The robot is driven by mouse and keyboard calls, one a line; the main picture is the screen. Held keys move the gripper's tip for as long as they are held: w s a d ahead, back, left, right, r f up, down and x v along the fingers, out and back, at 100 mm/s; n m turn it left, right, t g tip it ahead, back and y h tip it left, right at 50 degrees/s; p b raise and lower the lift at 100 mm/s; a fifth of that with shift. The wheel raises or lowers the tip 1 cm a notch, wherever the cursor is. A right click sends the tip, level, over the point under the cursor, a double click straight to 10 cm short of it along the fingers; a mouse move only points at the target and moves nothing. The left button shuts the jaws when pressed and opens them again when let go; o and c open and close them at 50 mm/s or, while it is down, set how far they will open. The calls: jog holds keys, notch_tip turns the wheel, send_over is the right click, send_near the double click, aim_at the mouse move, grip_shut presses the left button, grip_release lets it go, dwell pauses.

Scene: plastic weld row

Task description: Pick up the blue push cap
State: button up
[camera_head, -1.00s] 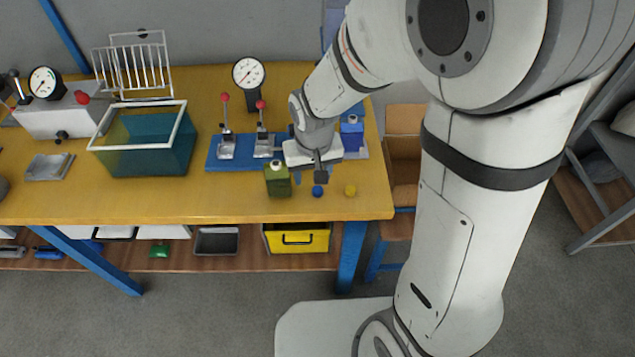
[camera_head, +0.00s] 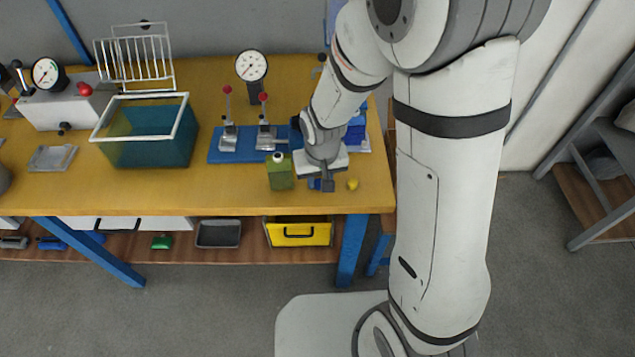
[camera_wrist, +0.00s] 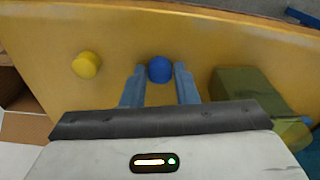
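The blue push cap (camera_wrist: 159,69) is a small round blue piece on the wooden bench, seen in the wrist view between the tips of my two fingers. My gripper (camera_wrist: 158,78) is open, with a finger on each side of the cap and narrow gaps visible. In the head view my gripper (camera_head: 322,184) is low over the bench near its front edge, and it mostly hides the cap.
A yellow cap (camera_wrist: 87,64) lies to the left of the fingers in the wrist view. A green bottle (camera_head: 280,172) stands close beside my gripper. A blue base with red-knobbed toggle clamps (camera_head: 228,137) and a teal tank (camera_head: 150,140) are farther left.

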jog(key=c, duration=0.5)
jog(key=shift+c, duration=0.2)
